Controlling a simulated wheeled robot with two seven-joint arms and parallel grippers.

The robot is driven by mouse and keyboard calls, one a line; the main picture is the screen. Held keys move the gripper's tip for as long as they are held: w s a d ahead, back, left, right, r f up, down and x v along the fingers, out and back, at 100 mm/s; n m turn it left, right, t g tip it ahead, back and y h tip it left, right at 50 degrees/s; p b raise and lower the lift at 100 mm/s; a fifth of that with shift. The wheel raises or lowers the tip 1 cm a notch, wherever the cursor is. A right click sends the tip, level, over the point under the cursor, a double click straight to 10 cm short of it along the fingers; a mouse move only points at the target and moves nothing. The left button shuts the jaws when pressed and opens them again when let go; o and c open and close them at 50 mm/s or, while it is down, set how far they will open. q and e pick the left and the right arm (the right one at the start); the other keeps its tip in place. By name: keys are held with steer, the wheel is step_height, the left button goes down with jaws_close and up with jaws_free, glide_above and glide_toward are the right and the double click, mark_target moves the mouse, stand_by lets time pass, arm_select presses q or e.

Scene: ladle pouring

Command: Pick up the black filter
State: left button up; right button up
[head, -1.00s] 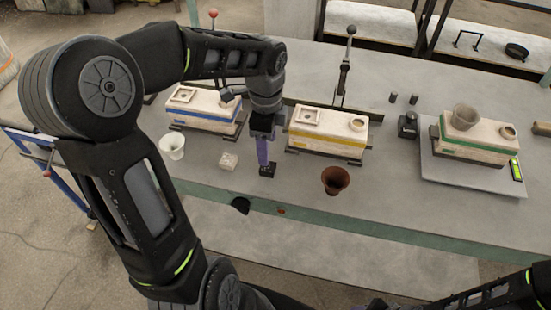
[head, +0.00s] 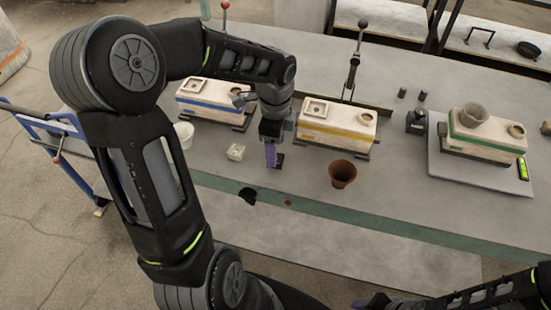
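The black filter (head: 279,160) is a small dark square block on the grey table, to the right of a small pale block of similar size (head: 236,152). My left gripper (head: 271,156), with purple fingers, points down right at the black filter and hides part of it. I cannot tell whether the fingers touch it or how far apart they are. My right gripper (head: 378,302) is at the bottom edge, partly cut off, far from the filter; its finger opening is not clear.
Moulds with blue (head: 208,101), yellow (head: 335,124) and green (head: 482,137) stripes stand behind; the green one is on a scale (head: 450,170). A brown cup (head: 342,174) stands to the right, a white cup (head: 185,133) to the left. A dark patch (head: 248,196) lies near the front edge.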

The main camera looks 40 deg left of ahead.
arm_select(q)
step_height(320, 180, down, 4)
steer(key=shift+r, duration=0.15)
steer(key=shift+c, duration=0.3)
jaws_close()
stand_by(0.7)
